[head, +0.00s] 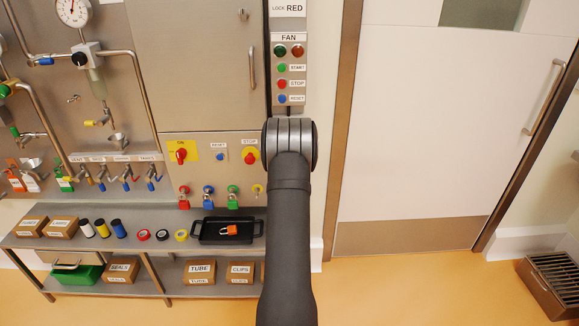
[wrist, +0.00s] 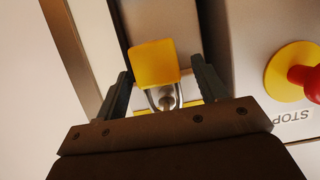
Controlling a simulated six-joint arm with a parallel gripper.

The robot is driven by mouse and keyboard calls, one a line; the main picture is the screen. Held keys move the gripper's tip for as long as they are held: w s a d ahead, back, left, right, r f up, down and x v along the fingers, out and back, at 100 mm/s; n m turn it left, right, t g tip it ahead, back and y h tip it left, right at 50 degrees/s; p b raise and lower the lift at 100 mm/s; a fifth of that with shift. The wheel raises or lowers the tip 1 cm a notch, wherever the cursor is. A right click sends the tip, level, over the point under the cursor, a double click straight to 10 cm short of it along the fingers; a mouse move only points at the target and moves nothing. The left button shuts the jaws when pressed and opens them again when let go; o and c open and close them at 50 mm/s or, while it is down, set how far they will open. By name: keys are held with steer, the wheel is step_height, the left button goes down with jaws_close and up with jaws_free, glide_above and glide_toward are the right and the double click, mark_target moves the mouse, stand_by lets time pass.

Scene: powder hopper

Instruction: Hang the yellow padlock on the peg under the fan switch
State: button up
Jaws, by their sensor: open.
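In the wrist view, which is upside down, the yellow padlock (wrist: 153,62) sits between the two fingers of my gripper (wrist: 163,74). The fingers are open, with a gap visible on each side of the yellow body. Its metal shackle (wrist: 152,98) loops around a round metal peg end (wrist: 168,102) against a grey panel; whether its full weight hangs there cannot be told. In the head view my arm hides the fingers, the padlock and this peg. The FAN switch box (head: 290,72) is above my wrist.
A yellow disc with a red knob (head: 250,155) is left of my wrist; it also shows in the wrist view (wrist: 295,72). Red, blue and green padlocks hang lower left. A black tray (head: 205,240) holds an orange padlock (head: 229,230). The door (head: 430,130) is right.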

steer(key=v, duration=1.7)
steer(key=shift+r, duration=0.15)
steer(key=x, duration=1.7)
steer(key=shift+w, duration=0.1)
